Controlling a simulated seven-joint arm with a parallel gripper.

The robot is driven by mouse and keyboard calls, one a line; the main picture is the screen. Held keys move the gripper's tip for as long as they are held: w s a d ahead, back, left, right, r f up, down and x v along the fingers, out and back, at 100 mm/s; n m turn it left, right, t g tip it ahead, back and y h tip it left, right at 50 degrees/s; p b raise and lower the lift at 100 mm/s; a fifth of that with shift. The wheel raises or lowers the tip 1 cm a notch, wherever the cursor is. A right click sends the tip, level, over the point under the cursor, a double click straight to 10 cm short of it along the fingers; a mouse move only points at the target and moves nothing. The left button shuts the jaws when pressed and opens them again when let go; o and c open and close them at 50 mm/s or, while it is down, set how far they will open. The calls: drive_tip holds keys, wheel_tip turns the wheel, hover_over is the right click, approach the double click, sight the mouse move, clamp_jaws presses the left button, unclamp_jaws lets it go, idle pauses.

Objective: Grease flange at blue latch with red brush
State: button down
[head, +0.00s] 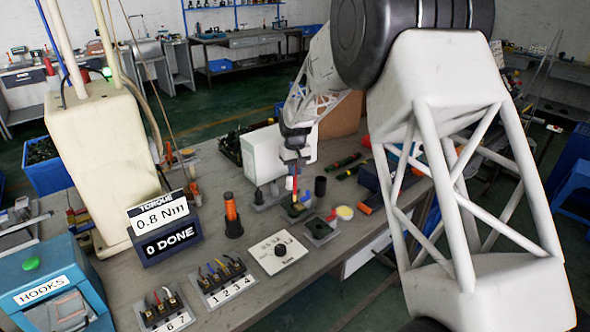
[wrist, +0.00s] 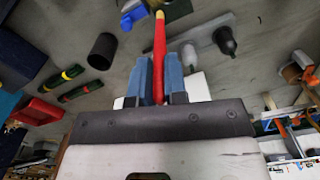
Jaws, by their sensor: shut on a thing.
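My gripper (head: 296,150) is shut on the red brush (head: 295,181), which points down over the bench. In the wrist view the red brush (wrist: 159,50) stands between the two blue fingers (wrist: 157,82), and its yellowish tip is at the top. The tip is close to a small block (head: 297,209) in the head view. In the wrist view a blue part (wrist: 178,9) lies just beside the tip, cut by the top edge. Whether it is the blue latch, and whether the tip touches a flange, I cannot tell.
A black cylinder (head: 320,187) stands right of the brush, with dark rounded parts (head: 258,195) to its left. A white box (head: 262,152) stands behind, and an orange-handled driver (head: 232,215) stands left.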

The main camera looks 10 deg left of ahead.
drive_tip(key=shift+w+a, duration=0.3)
drive_tip(key=shift+s+d, duration=0.1)
drive_tip(key=shift+s, duration=0.05)
idle(0.6)
drive_tip(key=shift+s+d, duration=0.45)
drive_tip(key=shift+d, duration=0.05)
drive_tip(key=shift+w+a, duration=0.1)
drive_tip(key=shift+a, duration=0.05)
idle(0.4)
drive_tip(key=shift+w+a, duration=0.45)
drive_tip(key=shift+w, duration=0.05)
drive_tip(key=shift+f, duration=0.1)
